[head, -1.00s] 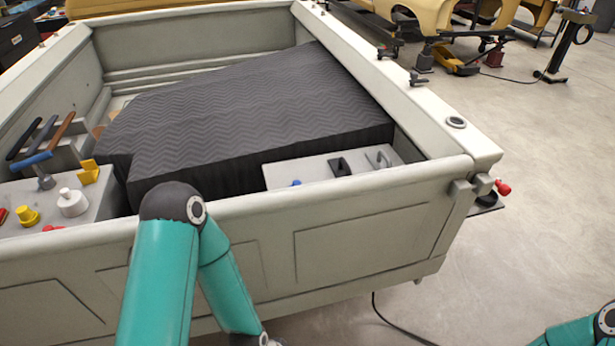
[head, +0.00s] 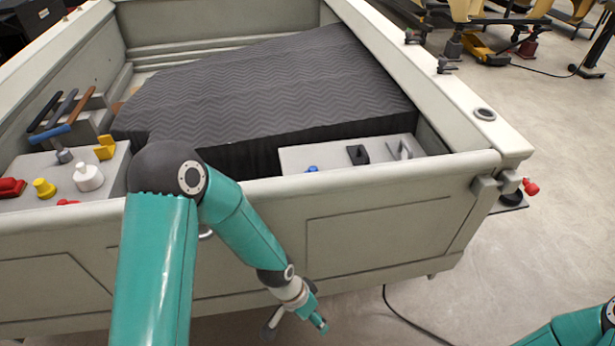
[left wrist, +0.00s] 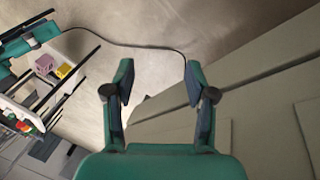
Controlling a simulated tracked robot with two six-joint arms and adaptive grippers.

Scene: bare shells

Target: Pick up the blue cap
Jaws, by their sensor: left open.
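The blue cap (head: 312,168) is a small blue piece near the left end of a light grey panel (head: 330,157) inside the truck bed. The near bed wall hides its lower part. My left gripper (head: 297,324) hangs outside that wall, below and in front of the cap, apart from it. The cap does not show there. My right gripper is out of view.
The near bed wall (head: 370,225) stands between my left gripper and the panel. A black latch (head: 357,154) and a grey handle (head: 399,150) sit right of the cap. A black quilted cover (head: 260,95) lies behind. A white knob (head: 88,177) stands left.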

